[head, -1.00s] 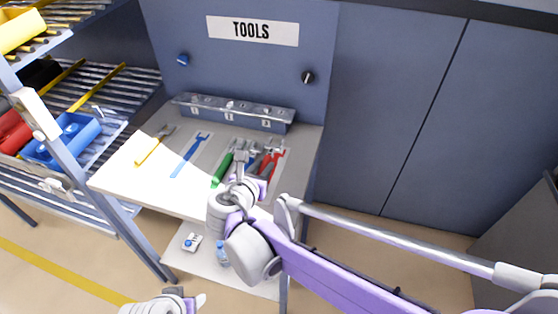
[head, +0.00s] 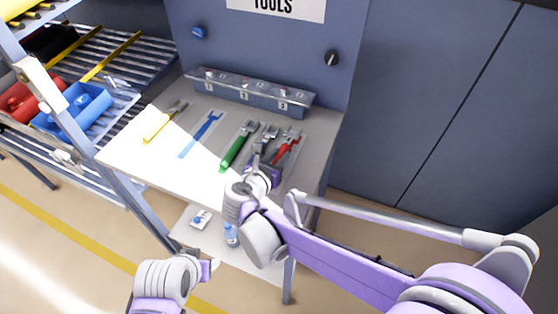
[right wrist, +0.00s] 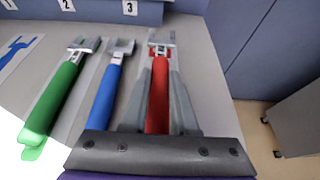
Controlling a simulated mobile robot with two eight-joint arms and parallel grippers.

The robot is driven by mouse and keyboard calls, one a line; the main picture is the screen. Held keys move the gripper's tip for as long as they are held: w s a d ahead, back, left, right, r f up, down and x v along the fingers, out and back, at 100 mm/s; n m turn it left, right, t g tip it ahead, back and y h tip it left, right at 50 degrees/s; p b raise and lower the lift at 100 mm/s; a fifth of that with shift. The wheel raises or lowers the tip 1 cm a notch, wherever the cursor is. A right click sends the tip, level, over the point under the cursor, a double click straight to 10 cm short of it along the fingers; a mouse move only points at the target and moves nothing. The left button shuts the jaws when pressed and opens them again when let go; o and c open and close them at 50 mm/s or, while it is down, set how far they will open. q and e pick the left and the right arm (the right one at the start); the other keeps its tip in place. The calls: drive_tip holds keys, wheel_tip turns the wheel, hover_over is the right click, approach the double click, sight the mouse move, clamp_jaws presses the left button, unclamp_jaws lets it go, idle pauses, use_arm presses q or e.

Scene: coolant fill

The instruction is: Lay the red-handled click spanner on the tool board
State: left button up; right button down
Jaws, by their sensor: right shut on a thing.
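The red-handled click spanner (right wrist: 159,95) lies between the two grey fingers of my right gripper (right wrist: 160,105), which is shut on its handle. Its metal head points away from me. In the head view the red of it (head: 286,148) shows just beyond my right gripper (head: 268,160), at the right of the worktop. A red flat patch shows under its head in the right wrist view; I cannot tell whether the spanner touches the surface. The tool board (right wrist: 205,75) is the grey surface below it. My left gripper (head: 210,270) is low in the head view, its jaws unclear.
A blue-handled spanner (right wrist: 105,95) and a green-handled one (right wrist: 55,95) lie left of the red one. A flat blue spanner shape (head: 200,135) and a yellow-handled tool (head: 156,128) lie further left. A numbered box (head: 250,92) stands at the back.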

drive_tip(key=shift+f, duration=1.05)
drive_tip(key=shift+f, duration=0.15)
drive_tip(key=c, duration=0.7)
unclamp_jaws()
drive_tip(key=shift+r, duration=0.25)
drive_tip(key=v, duration=1.2)
drive_tip(key=shift+d, duration=0.1)
